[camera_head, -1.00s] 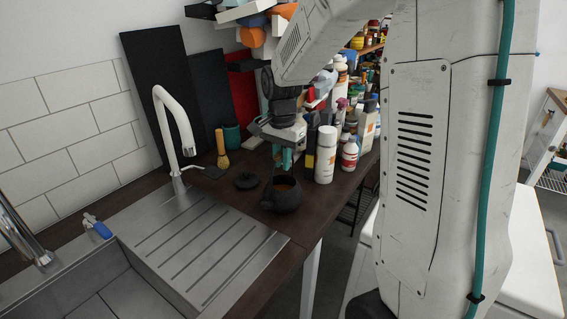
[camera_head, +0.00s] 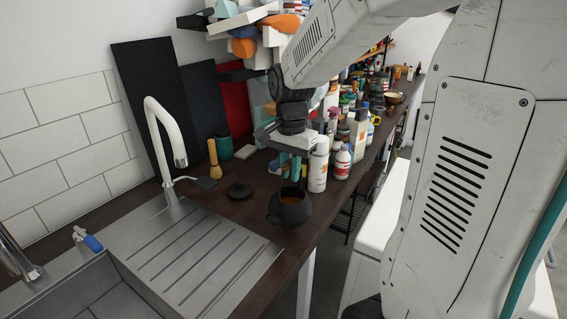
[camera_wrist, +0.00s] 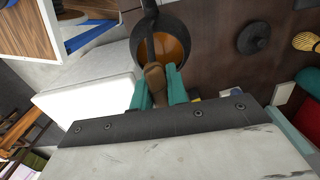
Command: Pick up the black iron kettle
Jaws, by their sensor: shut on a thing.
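The black iron kettle (camera_head: 290,209) is at the front edge of the dark wooden counter, open on top with an orange-brown inside. In the wrist view its round body (camera_wrist: 138,38) is just beyond my fingertips, with a black handle arching over the opening to a brown grip (camera_wrist: 155,78). My gripper (camera_head: 290,170) reaches down from above the kettle. In the wrist view its teal fingers (camera_wrist: 158,87) are shut on the brown grip. I cannot tell whether the kettle's base touches the counter.
A black lid (camera_head: 239,190) lies on the counter to the left. A white bottle (camera_head: 318,165) and several other bottles stand close behind on the right. A steel sink drainer (camera_head: 190,260) is at front left, a white faucet (camera_head: 160,125) behind it. Cluttered things hang above.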

